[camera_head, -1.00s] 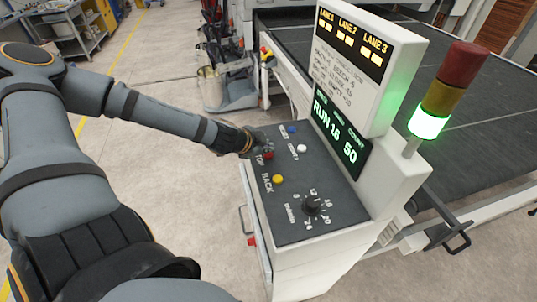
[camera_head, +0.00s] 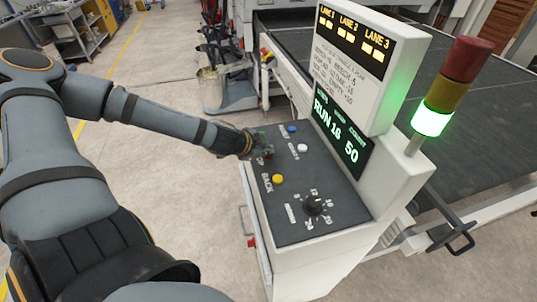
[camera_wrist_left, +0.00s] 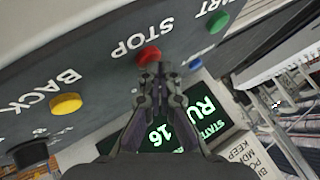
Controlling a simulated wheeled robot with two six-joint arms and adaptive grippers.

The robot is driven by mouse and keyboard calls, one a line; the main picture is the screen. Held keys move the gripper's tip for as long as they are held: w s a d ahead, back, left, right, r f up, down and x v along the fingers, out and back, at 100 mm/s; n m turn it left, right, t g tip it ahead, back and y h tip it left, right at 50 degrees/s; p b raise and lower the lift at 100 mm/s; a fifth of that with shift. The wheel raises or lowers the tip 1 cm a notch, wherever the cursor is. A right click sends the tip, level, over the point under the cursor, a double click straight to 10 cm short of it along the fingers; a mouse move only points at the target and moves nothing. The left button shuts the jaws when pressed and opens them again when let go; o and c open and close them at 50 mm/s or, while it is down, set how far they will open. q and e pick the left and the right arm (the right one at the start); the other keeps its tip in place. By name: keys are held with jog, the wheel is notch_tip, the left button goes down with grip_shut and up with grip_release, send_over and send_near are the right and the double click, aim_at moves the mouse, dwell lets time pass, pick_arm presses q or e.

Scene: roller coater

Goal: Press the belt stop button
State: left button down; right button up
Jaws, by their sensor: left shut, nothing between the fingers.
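The red stop button (camera_wrist_left: 149,55) sits below the word STOP on the dark sloping panel in the left wrist view. In the head view it is mostly hidden, with a little red (camera_head: 269,156) showing beside the fingers. My left gripper (camera_head: 261,151) is shut and empty at the panel's left edge. In the left wrist view its fingertips (camera_wrist_left: 156,68) overlap the button's lower edge; I cannot tell whether they touch it. The screen (camera_head: 340,130) reads RUN 16 and 50. The lamp's green section (camera_head: 430,120) is lit. My right gripper is not in view.
A yellow button (camera_head: 278,179), a white button (camera_head: 302,148), a blue button (camera_head: 291,128) and a black knob (camera_head: 313,206) share the panel. A green button (camera_wrist_left: 219,22) shows in the left wrist view. The upright display box (camera_head: 358,75) stands behind the panel.

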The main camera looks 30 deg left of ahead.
aim_at(267, 156)
pick_arm(q)
jog(key=shift+f, duration=0.25)
jog(key=shift+r, duration=0.1)
dwell(0.4)
jog(key=shift+r+p, duration=0.55)
jog(key=shift+r, duration=0.25)
notch_tip(267, 156, up, 5)
jog(key=p, duration=0.4)
jog(key=shift+r+p, duration=0.1)
jog(key=shift+p, duration=0.3)
